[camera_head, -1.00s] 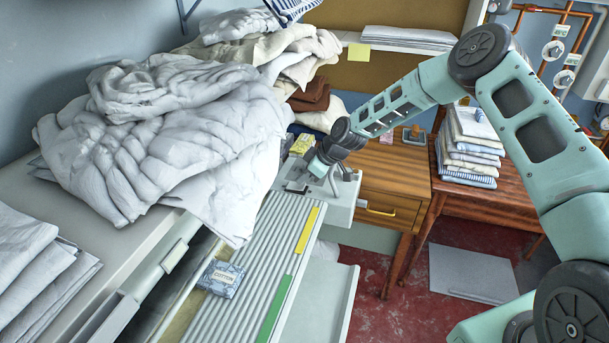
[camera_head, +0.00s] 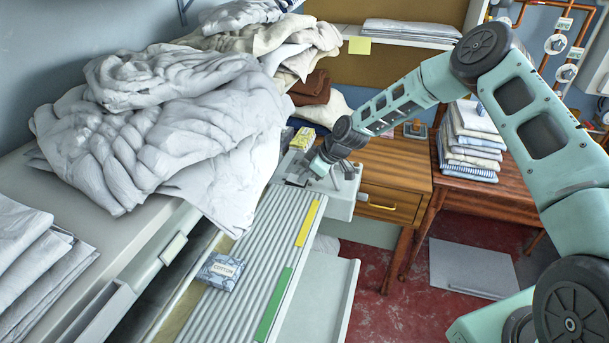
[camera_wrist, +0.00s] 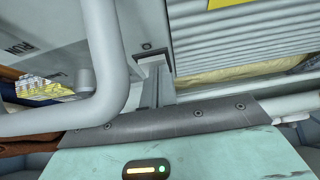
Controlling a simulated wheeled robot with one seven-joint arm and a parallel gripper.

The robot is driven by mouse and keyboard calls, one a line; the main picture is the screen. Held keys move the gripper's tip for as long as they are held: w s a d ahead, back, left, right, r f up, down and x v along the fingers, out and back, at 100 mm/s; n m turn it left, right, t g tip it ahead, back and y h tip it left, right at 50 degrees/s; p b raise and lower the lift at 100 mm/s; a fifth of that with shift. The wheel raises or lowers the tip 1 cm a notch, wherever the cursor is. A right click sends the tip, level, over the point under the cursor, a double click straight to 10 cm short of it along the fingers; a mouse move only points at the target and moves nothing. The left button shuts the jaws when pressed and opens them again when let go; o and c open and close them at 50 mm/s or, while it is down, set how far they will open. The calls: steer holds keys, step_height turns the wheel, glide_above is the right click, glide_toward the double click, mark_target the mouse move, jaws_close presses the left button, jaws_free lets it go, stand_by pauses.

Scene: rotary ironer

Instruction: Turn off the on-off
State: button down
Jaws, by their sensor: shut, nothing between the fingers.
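My gripper (camera_wrist: 157,85) is shut and empty, its fingers pointing at the pale end panel (camera_wrist: 215,25) of the ironer. In the wrist view the fingertips meet a small dark-edged recess or part (camera_wrist: 150,59) on that panel; I cannot tell if they touch it, or surely that it is the on-off. Upside-down "RUN" lettering (camera_wrist: 18,48) stands on the panel to the left. In the head view my gripper (camera_head: 297,178) is at the far end of the ironer (camera_head: 343,203), and my wrist hides most of the controls.
A thick grey bent tube (camera_wrist: 108,60) passes close to the left of my fingers. A ribbed board (camera_head: 255,245) carries a cotton packet (camera_head: 220,271). Piled white laundry (camera_head: 170,130) lies left of my gripper. A wooden drawer cabinet (camera_head: 390,205) stands to the right.

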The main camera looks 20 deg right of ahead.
steer(key=shift+r, duration=0.15)
steer(key=shift+r, duration=0.7)
